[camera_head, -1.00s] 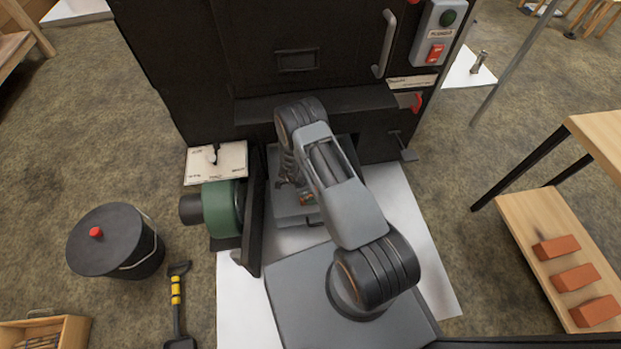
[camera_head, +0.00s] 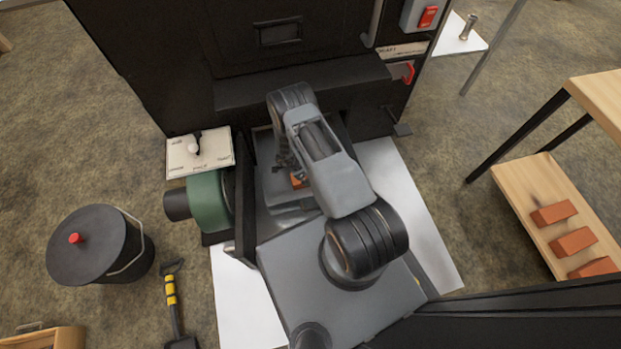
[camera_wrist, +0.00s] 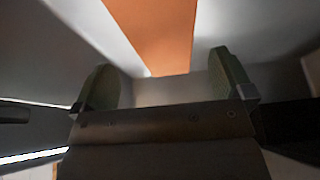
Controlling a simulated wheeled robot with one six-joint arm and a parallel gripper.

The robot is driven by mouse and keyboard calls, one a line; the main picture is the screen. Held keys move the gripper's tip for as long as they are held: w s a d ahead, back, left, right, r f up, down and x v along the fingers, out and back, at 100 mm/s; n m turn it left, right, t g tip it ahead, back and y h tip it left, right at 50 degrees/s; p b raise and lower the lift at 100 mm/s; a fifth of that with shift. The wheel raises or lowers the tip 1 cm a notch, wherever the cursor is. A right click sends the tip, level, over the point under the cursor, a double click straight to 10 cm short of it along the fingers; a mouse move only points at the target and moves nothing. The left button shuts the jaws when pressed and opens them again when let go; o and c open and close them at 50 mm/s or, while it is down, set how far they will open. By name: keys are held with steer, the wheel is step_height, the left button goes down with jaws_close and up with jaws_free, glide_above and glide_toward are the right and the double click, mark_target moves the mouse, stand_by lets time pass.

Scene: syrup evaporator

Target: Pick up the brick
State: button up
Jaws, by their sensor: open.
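An orange brick (camera_head: 297,181) lies in the grey metal tray-like recess (camera_head: 284,208) at the front of the black evaporator, mostly hidden by my arm in the head view. In the wrist view the brick (camera_wrist: 155,35) runs from the top edge down towards the space between my two fingers. My gripper (camera_wrist: 165,78) is open, with a greenish pad on each side and nothing clamped between them. The brick's near end stops close to the fingertips; I cannot tell whether it touches them. In the head view the gripper itself is largely hidden behind the arm.
The black evaporator (camera_head: 300,97) rises behind the recess. A green blower (camera_head: 208,203) stands left of it, with a lidded black bucket (camera_head: 87,245) and a shovel (camera_head: 172,303) further left. At right, a wooden shelf (camera_head: 522,192) bears several bricks (camera_head: 572,242).

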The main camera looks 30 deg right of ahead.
steer(key=b+x, duration=0.3)
steer(key=x, duration=0.2)
steer(key=shift+w+f, duration=0.15)
steer(key=shift+c, duration=0.5)
steer(key=c, duration=1.5)
steer(key=shift+c, duration=0.4)
